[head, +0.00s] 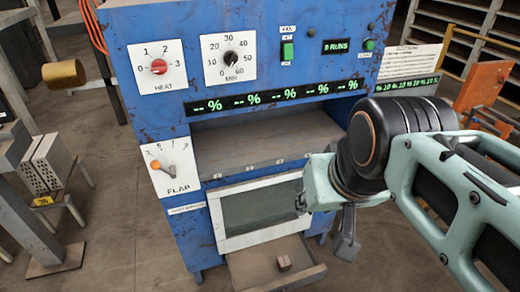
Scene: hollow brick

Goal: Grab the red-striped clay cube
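A small brown cube (284,263) sits in the open tray (248,270) low at the front of the blue machine. It has a darker side and a lighter, pinkish side; it is too small for me to make out a red stripe. My gripper (345,246) hangs at the right front of the machine, to the right of the cube and apart from it. My arm hides most of the gripper, and only a grey finger part shows at its lower end. I see nothing held there, but its opening is not clear.
The blue machine (135,62) has heat, minute and flap dials, a shelf (240,147) and a white-framed window (258,212) above the tray. Hollow bricks (50,165) stand on a stand at left. Racks and an orange frame stand at right.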

